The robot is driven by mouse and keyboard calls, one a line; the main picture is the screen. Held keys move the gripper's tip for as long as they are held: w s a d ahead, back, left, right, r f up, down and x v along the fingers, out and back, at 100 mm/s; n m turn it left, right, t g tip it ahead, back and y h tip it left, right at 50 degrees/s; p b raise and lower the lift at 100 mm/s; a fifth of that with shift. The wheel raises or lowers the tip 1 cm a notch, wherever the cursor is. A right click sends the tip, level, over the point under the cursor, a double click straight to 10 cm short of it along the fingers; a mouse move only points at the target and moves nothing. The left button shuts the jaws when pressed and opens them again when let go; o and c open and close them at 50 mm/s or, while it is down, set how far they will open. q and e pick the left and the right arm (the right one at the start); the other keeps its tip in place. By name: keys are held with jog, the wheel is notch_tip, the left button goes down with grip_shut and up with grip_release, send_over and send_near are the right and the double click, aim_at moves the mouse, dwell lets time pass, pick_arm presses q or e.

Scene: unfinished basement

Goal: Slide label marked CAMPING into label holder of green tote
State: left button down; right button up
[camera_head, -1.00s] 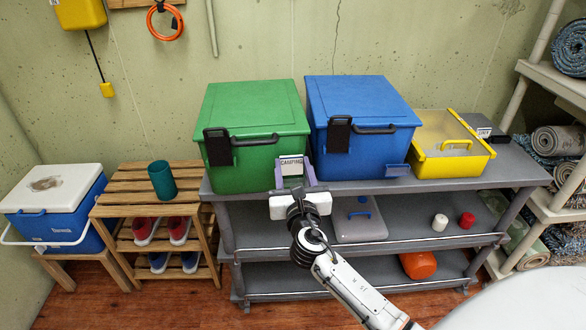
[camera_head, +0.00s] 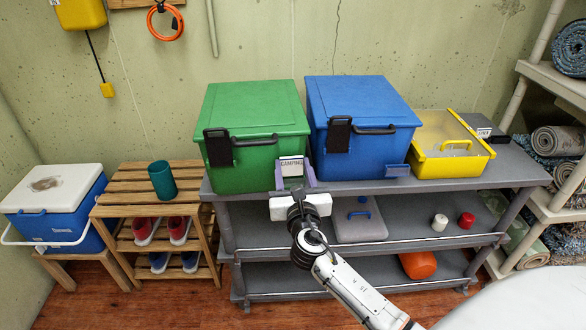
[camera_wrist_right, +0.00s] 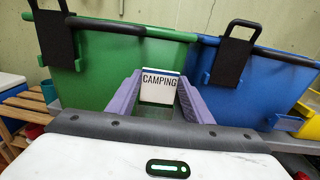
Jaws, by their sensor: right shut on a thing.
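The white label (camera_head: 291,168) reads CAMPING and stands upright at the lower right of the green tote's (camera_head: 255,107) front. My right gripper (camera_head: 295,177) is shut on it, with a purple finger on either side. In the right wrist view, the label (camera_wrist_right: 159,88) sits between the fingers, its print facing the camera and a thin blue strip along its top. The green tote (camera_wrist_right: 115,65) is directly behind it. The tote's label holder cannot be made out behind the label and fingers, so I cannot tell whether the label is inside it. My left gripper is not in view.
The blue tote (camera_head: 362,105) stands close on the right, with its own empty-looking blue holder (camera_head: 397,170). A yellow toolbox (camera_head: 450,165) is farther right on the grey shelf unit (camera_head: 520,170). A wooden rack (camera_head: 125,185) with a teal cup (camera_head: 162,180) stands left.

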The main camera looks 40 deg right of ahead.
jog(key=shift+f+b, duration=1.1)
jog(key=shift+f, duration=0.4)
jog(key=o, duration=1.1)
jog(key=shift+s+a+f, duration=0.1)
jog(key=shift+s+a, duration=0.1)
jog(key=shift+s, duration=0.1)
send_near(292, 172)
jog(key=v, duration=0.3)
